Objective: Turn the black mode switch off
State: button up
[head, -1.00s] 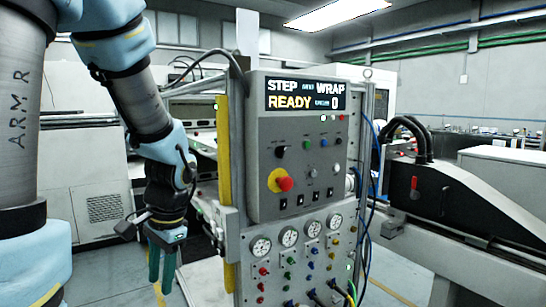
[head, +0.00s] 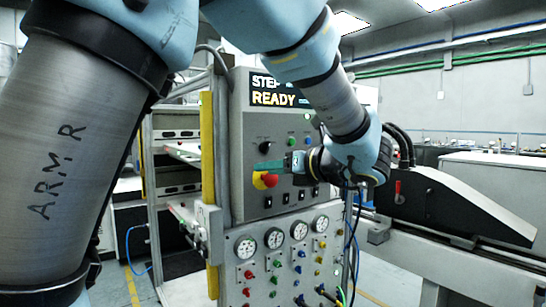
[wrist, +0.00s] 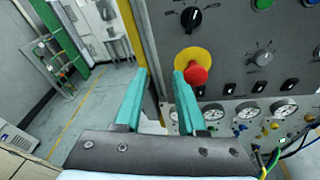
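A black rotary switch (head: 265,146) sits on the grey control panel, above the red emergency stop. It shows near the top of the wrist view (wrist: 190,18) with a white pointer mark; its label is too small to read. My gripper (head: 262,167) is in front of the panel at about the height of the emergency stop, below the black switch in the picture. In the wrist view my gripper (wrist: 160,76) has its two teal fingers apart with nothing between them. It does not appear to touch the switch.
The red emergency stop (wrist: 196,67) on its yellow base is just right of my fingers. A grey knob (wrist: 262,57), black rocker switches (wrist: 208,91) and gauges (head: 275,238) are nearby. A yellow upright (head: 208,150) borders the panel's left side; open floor lies beyond.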

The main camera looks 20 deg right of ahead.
aim_at(269, 146)
jog(key=s+d+r+m+t+h, duration=0.1)
jog(key=s+d+r+m+t, duration=0.2)
jog(key=s+d+r, duration=0.15)
jog(key=x, duration=0.3)
jog(key=p+x, duration=0.1)
jog(key=x, duration=0.3)
jog(key=d+p+x, duration=0.1)
jog(key=x, duration=0.3)
jog(key=shift+d+f, duration=0.1)
jog(key=shift+f, duration=0.25)
grip_shut()
